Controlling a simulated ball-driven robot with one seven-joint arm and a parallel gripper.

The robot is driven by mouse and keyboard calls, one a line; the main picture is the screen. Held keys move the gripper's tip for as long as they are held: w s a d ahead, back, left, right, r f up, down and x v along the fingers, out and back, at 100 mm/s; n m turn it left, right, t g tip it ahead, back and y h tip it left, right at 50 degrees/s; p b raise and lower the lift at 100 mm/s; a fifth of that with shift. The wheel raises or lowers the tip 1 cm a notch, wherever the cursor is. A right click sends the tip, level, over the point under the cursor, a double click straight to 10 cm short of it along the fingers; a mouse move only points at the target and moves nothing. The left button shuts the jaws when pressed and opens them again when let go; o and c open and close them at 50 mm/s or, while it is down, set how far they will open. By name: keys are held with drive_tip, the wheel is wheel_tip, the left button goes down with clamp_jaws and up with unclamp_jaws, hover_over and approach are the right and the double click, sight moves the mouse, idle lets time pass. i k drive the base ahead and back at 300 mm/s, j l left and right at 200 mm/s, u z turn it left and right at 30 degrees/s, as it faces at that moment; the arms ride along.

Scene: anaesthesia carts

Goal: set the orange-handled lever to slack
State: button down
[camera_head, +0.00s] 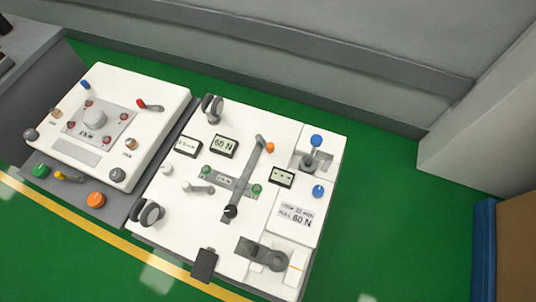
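A small orange knob (269,148) shows at the upper end of a grey bar on the right white panel (180,222). It looks like the orange handle of a lever, but I cannot tell its setting. The grey bar (254,168) slants down and left from near the knob toward a black knob (230,212). No slack marking is readable. My gripper is not in view.
The left white panel (140,90) has a red-handled lever (150,105). A large orange button (96,200) and a yellow-handled lever (66,177) sit below it. Green floor (385,215) is clear on the right.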

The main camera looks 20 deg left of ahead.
sight(270, 146)
drive_tip(key=k+u, duration=0.1)
drive_tip(key=u, duration=1.8)
drive_tip(key=l, duration=4.15)
drive_tip(key=i+u, duration=0.05)
